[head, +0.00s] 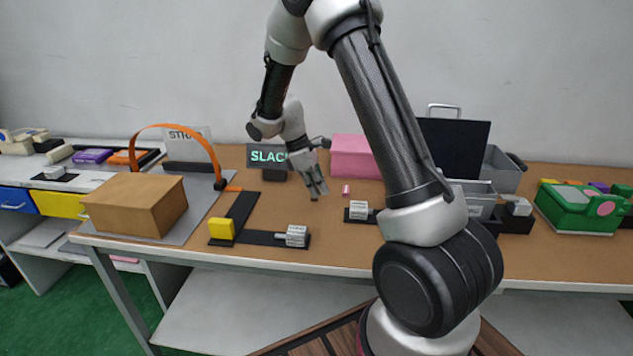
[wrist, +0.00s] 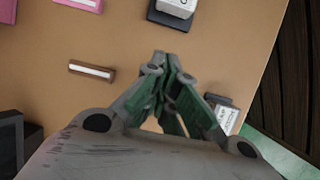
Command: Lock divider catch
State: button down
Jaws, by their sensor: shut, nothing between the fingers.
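I cannot tell for sure which fixture is the divider catch. Small light-grey labelled blocks sit on black bases: a middle one (head: 359,210), a front left one (head: 296,236) and a right one (head: 518,205) near the grey bins. My gripper (head: 315,193) points down over the brown table, left of the middle block and apart from it. In the wrist view my gripper (wrist: 166,58) has its fingertips together with nothing between them. A pale block on a black base (wrist: 176,6) shows beyond the tips, and a labelled block (wrist: 226,113) shows to their right.
A cardboard box (head: 135,205) and orange strap (head: 180,128) stand left. A "SLACK" display (head: 268,156), pink box (head: 355,157) and upright black panel (head: 455,148) stand behind. A yellow block (head: 221,228) is front left, a green case (head: 580,208) right.

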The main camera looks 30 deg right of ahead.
aim_at(357, 205)
jog(key=x, duration=0.5)
jog(key=shift+s+d+f, duration=0.1)
jog(key=shift+s+d, duration=0.1)
jog(key=shift+d, duration=0.05)
jog(key=shift+s+d, duration=0.65)
jog(key=shift+d, duration=0.3)
jog(key=shift+s+d, duration=0.3)
jog(key=shift+d, duration=0.15)
jog(key=shift+s+d, duration=0.8)
jog(key=shift+d, duration=0.35)
jog(key=shift+s+d, duration=0.8)
jog(key=shift+d, duration=0.35)
